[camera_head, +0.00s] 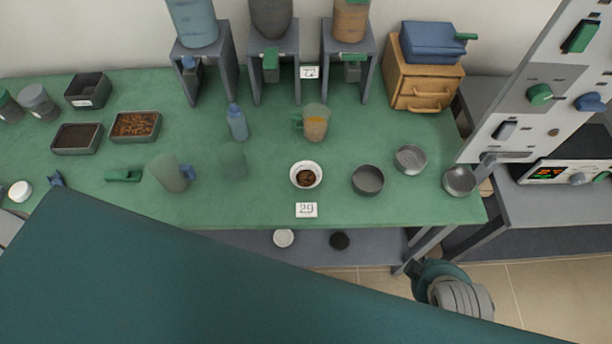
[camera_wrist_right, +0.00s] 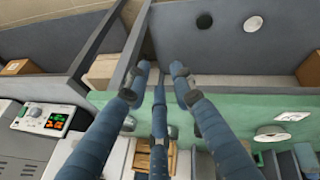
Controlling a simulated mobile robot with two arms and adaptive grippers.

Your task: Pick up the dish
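A white dish (camera_head: 306,168) with dark brown contents stands on the green table, behind a card reading 29 (camera_head: 306,210). In the right wrist view the white dish (camera_wrist_right: 272,133) shows at the right, beyond the fingers. Three grey, empty-looking dishes stand to its right: one (camera_head: 367,181), one (camera_head: 410,159) and one at the table's right end (camera_head: 460,181). My right gripper (camera_wrist_right: 158,80) has its blue fingers spread with nothing between them. In the head view my right arm shows low at the right, beyond the table's front edge. My left gripper is not in view.
A mug with orange contents (camera_head: 315,125) and a blue bottle (camera_head: 237,124) stand behind the white dish. Stands with containers and a wooden drawer box (camera_head: 423,84) line the back. A furnace (camera_head: 560,172) is at the right. A large teal shape hides the lower left.

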